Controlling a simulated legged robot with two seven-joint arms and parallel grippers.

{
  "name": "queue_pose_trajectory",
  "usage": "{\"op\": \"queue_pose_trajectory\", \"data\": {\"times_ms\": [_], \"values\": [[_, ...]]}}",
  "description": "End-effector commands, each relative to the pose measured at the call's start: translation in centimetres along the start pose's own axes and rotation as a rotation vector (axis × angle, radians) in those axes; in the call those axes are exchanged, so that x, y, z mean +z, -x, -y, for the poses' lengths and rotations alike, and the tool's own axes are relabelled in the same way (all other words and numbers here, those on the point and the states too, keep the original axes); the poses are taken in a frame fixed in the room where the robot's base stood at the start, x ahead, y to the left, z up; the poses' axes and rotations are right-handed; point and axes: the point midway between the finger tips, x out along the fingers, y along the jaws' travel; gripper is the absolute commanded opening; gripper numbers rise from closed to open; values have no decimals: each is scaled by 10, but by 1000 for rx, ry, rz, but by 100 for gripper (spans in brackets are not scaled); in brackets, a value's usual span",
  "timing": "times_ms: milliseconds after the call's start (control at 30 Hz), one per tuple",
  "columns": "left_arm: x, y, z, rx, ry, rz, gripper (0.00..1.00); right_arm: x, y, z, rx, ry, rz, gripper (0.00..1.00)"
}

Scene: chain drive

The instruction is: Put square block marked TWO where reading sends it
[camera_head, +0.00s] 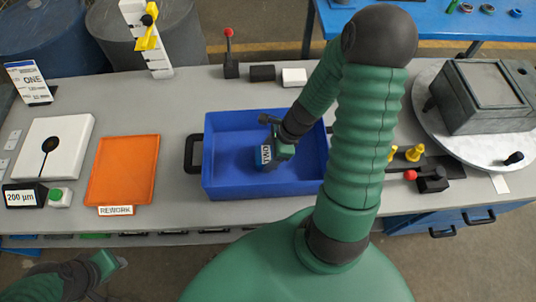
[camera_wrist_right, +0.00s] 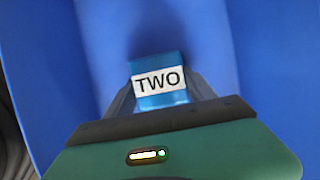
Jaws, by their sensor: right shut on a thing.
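The blue square block marked TWO (camera_head: 265,156) is in my right gripper (camera_head: 270,155), inside the outline of the blue tray (camera_head: 225,192). The right wrist view shows the block (camera_wrist_right: 160,98) between the fingers, its label facing the camera; I cannot tell whether it touches the tray floor. A small display (camera_head: 20,197) reads 200 µm, beside a white plate (camera_head: 75,135) with a black round spot and stem. An orange tray (camera_head: 125,165) is labelled REWORK. A card (camera_head: 30,82) says ONE; its smaller lines are hard to read. My left gripper (camera_head: 112,262) is low at the left, its fingers unclear.
A white post with a yellow pointer (camera_head: 148,38) stands at the back. A red-knobbed lever (camera_head: 230,62), a black block (camera_head: 262,73) and a white block (camera_head: 294,77) stand behind the blue tray. A grey box (camera_head: 482,95) sits on a round plate at right, near yellow pegs (camera_head: 415,153).

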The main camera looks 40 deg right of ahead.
Motion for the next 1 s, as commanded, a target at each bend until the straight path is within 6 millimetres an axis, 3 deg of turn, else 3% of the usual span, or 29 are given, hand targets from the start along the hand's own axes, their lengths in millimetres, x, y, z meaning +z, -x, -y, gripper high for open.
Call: {"op": "queue_pose_trajectory", "data": {"times_ms": [33, 200, 567, 1000], "values": [[1, -2, 0, 0, 0, 0, 36, -1, -2, 0, 0, 0, 0, 65], [0, -1, 0, 0, 0, 0, 36, 0, -2, 0, 0, 0, -1, 85], [-1, 4, 0, 0, 0, 0, 36, 1, 7, 1, -2, 1, -1, 85], [-8, 33, 0, 0, 0, 0, 36, 2, 108, 2, -5, 2, -1, 85]]}}
